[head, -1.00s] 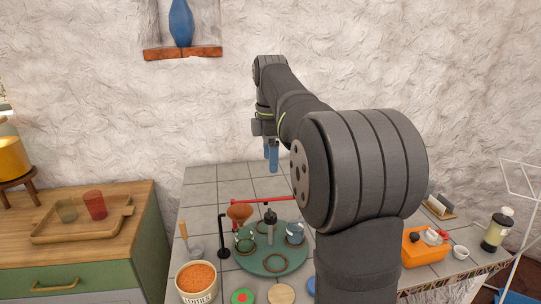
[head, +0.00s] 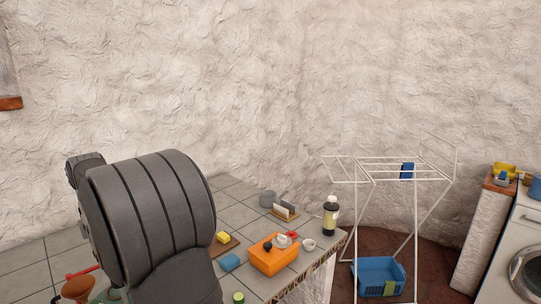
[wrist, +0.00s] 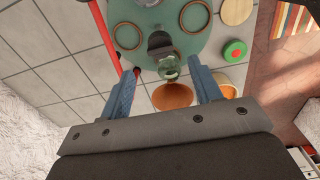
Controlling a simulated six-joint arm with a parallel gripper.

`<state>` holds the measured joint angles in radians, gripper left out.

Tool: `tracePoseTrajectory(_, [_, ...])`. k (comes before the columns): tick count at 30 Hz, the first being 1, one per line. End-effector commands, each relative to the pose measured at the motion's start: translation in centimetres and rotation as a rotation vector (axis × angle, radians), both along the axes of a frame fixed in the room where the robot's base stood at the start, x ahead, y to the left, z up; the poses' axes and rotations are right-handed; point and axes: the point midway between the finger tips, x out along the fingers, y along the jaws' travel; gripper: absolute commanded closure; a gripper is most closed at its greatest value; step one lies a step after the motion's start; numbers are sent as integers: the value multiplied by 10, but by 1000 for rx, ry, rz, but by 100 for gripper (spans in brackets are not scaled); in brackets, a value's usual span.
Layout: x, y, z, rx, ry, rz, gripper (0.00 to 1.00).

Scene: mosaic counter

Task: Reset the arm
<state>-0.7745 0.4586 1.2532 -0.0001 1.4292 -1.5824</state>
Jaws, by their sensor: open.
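My gripper (wrist: 163,73) shows in the wrist view with its two blue fingers apart. Nothing is held between them. In the head view my arm fills the lower left and hides the gripper.
A red bar (wrist: 101,40) runs beside the tray. A white drying rack (head: 400,170) stands beyond on the floor.

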Motion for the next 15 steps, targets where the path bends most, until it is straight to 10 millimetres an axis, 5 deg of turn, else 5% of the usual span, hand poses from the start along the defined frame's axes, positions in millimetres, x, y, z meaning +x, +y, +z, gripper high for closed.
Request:
tracePoseTrajectory(10, [-1, -1, -71, -3, 3, 0, 42])
tracePoseTrajectory(15, [0, 0, -68, 0, 0, 115, 42])
